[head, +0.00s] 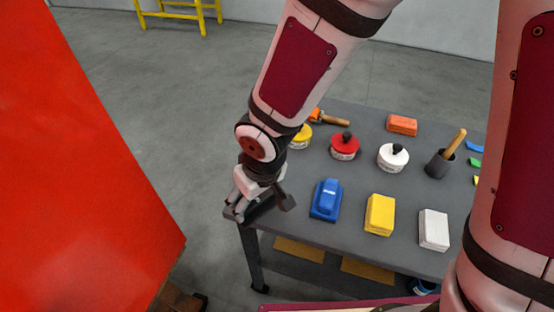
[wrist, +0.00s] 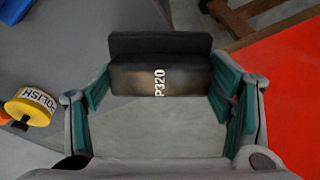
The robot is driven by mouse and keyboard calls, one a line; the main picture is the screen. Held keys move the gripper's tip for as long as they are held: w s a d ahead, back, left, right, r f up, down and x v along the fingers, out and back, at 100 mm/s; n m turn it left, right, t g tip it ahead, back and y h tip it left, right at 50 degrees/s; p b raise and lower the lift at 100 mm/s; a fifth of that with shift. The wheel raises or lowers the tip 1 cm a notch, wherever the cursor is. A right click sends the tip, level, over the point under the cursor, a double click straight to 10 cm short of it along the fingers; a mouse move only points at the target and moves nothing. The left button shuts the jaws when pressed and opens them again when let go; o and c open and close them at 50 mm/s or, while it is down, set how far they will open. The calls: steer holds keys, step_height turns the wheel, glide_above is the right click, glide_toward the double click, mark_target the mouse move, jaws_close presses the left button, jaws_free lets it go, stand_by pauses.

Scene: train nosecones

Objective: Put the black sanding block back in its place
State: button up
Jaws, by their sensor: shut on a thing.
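The black sanding block (wrist: 160,72), marked P320, sits between the teal pads of my gripper (wrist: 166,92) in the wrist view. My gripper is shut on it, with a pad at each end. In the head view my gripper (head: 243,207) is at the left front corner of the grey table (head: 300,225), and the block is mostly hidden there. I cannot tell whether the block touches the tabletop. A blue block (head: 327,200), a yellow block (head: 380,215) and a white block (head: 433,229) stand in a row along the table's front.
An orange block (head: 402,125) lies farther back. A large red surface (head: 80,170) fills the left; floor lies between.

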steer(key=s+d+n+g+h, duration=0.2)
steer(key=s+d, duration=0.2)
steer(key=s, duration=0.3)
steer(key=w, duration=0.5)
steer(key=w+p, duration=0.1)
steer(key=w, duration=0.4)
steer(key=w+d, duration=0.1)
steer(key=w, duration=0.4)
steer(key=shift+w+f, duration=0.1)
steer(key=shift+f, duration=0.3)
steer(key=shift+f+p, duration=0.3)
steer(key=shift+f, duration=1.4)
steer(key=o, duration=1)
steer(key=shift+o, duration=0.2)
